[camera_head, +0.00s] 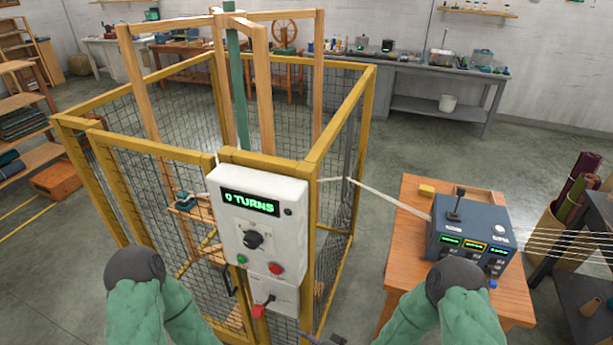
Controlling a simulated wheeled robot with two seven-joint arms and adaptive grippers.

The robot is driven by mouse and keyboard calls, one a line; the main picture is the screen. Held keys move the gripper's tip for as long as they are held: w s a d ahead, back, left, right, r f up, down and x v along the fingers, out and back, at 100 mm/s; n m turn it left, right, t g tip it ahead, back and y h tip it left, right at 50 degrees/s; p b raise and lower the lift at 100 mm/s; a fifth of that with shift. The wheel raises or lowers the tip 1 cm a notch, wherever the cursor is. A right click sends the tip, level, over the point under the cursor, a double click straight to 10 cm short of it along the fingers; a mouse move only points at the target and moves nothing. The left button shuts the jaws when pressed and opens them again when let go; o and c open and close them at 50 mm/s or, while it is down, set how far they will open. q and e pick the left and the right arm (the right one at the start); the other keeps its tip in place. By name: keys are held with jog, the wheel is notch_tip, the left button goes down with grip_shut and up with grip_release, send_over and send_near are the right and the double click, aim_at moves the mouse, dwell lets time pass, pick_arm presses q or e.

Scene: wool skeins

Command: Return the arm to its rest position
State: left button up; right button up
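My two arms show at the bottom as bent green-sleeved links with dark rounded caps, one at the lower left and one at the lower right. Both run down out of the picture, and I see neither gripper clearly. A small dark part shows at the bottom edge near the middle; I cannot tell what it belongs to. In front stands a yellow-framed mesh cage (340,72) with a white control box (262,222) on its post. The box display reads "0 TURNS". Below it is a smaller panel with a red-handled switch (260,308).
A wooden table (405,225) at right holds a dark blue control unit (470,232) with a lever and a small yellow block (427,189). Pale strands run from the unit toward the cage and off to the right. Dark shelving (570,290) stands far right. Floor behind the table is open.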

jog(key=s+d+f+n+g+h, duration=0.2)
jog(key=s+d+f+n+g, duration=0.1)
jog(key=s, duration=0.4)
jog(key=s+d+f+n+g+h, duration=0.2)
jog(key=s+d+f+n+g, duration=0.2)
jog(key=s+d+g, duration=0.1)
jog(key=s+d, duration=0.1)
jog(key=s, duration=0.1)
jog(key=shift+s+d+f+n, duration=0.3)
jog(key=shift+s+d+f, duration=0.05)
jog(key=shift+s+d, duration=0.05)
dwell(0.9)
